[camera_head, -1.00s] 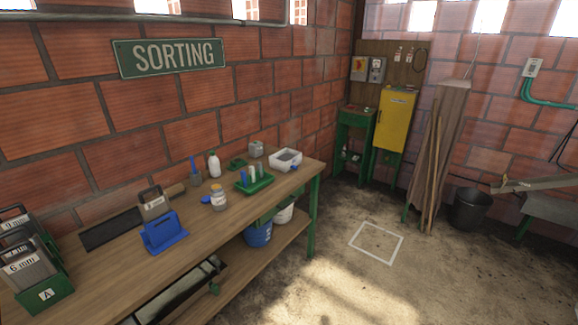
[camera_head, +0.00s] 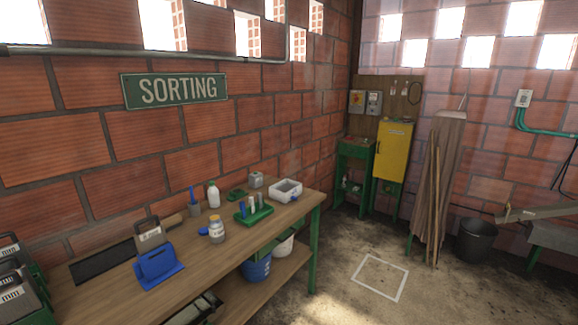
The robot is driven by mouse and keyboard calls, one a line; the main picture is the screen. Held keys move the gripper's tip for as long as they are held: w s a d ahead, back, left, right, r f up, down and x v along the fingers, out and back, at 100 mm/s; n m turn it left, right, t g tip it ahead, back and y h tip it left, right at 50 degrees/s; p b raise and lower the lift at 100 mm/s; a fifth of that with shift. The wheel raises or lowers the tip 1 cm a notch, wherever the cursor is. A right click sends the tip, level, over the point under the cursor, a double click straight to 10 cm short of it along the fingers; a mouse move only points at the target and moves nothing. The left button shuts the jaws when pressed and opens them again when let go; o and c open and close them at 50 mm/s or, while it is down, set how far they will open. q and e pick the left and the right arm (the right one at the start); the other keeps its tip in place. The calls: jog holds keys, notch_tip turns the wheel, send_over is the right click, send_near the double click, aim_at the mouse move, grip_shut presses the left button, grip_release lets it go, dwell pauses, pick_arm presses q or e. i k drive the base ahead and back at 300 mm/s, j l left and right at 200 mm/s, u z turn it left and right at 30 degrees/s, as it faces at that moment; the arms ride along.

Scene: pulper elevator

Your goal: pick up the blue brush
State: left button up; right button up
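A slim upright blue handle (camera_head: 193,194) stands in a small brown cup (camera_head: 195,209) on the wooden workbench (camera_head: 226,262), near the wall. It may be the blue brush, but its shape is too small to tell for sure. Another blue thing (camera_head: 242,210) stands upright in a green tray (camera_head: 253,217) to its right, beside grey pieces. A small flat blue thing (camera_head: 203,231) lies left of a glass jar (camera_head: 217,230). Neither of my grippers is in view.
A blue holder (camera_head: 157,265) stands on the bench's front left. A white bottle (camera_head: 213,194) stands behind the jar. A white tray (camera_head: 287,189) sits at the bench's right end. Grey boxes (camera_head: 12,290) fill the left corner. The floor around the white square (camera_head: 380,278) is clear.

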aim_at(190, 188)
jog(key=i+j+u, duration=0.35)
jog(key=i+u, duration=0.4)
jog(key=i+j, duration=0.05)
jog(key=i, duration=0.05)
